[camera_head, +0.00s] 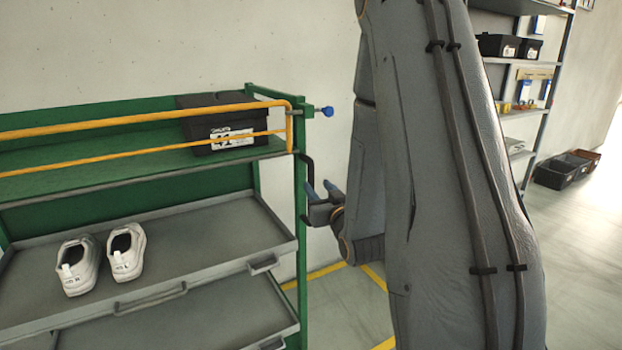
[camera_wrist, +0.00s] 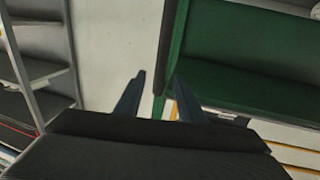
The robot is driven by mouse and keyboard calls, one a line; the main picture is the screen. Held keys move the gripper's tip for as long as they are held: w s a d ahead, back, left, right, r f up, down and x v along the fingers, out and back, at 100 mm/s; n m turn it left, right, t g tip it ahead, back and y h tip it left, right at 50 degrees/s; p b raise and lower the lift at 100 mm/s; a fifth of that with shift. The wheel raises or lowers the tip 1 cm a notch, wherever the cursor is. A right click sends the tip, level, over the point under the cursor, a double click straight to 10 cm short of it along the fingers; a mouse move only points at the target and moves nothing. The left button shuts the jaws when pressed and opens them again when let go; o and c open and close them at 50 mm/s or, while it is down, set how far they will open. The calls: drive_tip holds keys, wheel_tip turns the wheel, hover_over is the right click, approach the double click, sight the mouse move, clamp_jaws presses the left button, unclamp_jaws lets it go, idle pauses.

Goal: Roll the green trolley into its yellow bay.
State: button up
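The green trolley (camera_head: 303,240) stands at the left in the head view, with yellow rails across its upper shelf and grey trays below. Its green frame fills the upper right of the wrist view (camera_wrist: 240,45). A black handle (camera_head: 306,166) is on its right post. My gripper (camera_head: 321,190) is beside that handle, fingers apart. In the wrist view my gripper (camera_wrist: 158,78) is open, with the dark handle bar (camera_wrist: 170,35) near the right finger; I cannot tell whether they touch. Yellow floor lines (camera_head: 374,276) show behind and right of the trolley, partly hidden by my arm.
A black box (camera_head: 215,148) sits on the trolley's upper shelf and white shoes (camera_head: 127,252) on a grey tray. A grey shelf rack (camera_head: 545,125) stands at the right, with dark crates (camera_head: 560,172) on the floor beside it. Open floor lies at the right.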

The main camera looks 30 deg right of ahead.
sight(312, 180)
drive_tip(key=w, duration=0.2)
drive_tip(key=w+p, duration=0.1)
drive_tip(key=w, duration=0.1)
drive_tip(key=w+d, duration=0.1)
drive_tip(key=w, duration=0.2)
clamp_jaws()
